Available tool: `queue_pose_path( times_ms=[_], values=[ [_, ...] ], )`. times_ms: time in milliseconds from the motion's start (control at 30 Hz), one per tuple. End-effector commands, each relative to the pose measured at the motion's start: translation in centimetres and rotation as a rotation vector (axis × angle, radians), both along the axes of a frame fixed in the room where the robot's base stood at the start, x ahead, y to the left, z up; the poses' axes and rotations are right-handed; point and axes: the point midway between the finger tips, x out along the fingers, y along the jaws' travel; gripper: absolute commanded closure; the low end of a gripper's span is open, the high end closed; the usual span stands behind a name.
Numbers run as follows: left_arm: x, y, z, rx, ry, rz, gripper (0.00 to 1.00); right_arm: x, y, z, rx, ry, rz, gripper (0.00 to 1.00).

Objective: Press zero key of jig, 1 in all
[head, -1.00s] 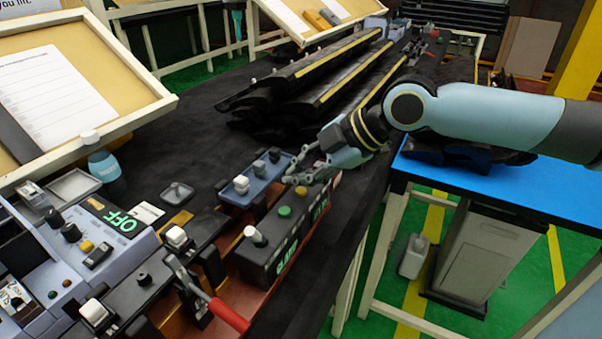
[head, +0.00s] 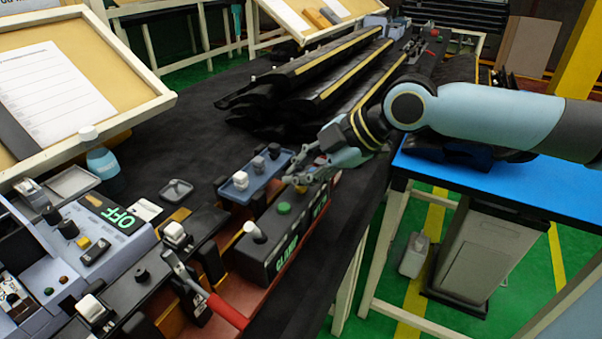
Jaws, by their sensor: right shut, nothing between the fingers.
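The jig has a dark control box (head: 263,262) with a white knob, a green button (head: 284,208) and green lettering that reads partly as "CLAMP". A yellowish key shows near the box's far end, partly hidden by my fingers. I cannot read which key is the zero key. My right gripper (head: 292,180) is shut and empty, its fingertips at or just above the far end of the control box, beyond the green button. Whether it touches the key I cannot tell. My left gripper is not in view.
A blue block with several knobs (head: 254,176) stands just left of my right fingertips. A red-handled lever clamp (head: 226,311) is nearer. A grey unit with a green "OFF" display (head: 118,217) is at left. Long black trim parts (head: 310,75) lie behind.

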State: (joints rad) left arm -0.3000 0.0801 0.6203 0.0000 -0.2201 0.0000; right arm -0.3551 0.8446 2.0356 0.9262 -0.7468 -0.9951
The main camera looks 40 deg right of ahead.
Motion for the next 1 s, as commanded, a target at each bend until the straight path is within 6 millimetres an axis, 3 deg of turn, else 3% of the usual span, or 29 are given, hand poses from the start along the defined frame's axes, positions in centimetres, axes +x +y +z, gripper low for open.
queue_pose_path(
  times_ms=[1000],
  values=[
    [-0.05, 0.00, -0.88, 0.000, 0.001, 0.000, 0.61, -0.01, 0.00, -0.88, 0.000, 0.000, 0.000, 1.00]
  ],
)
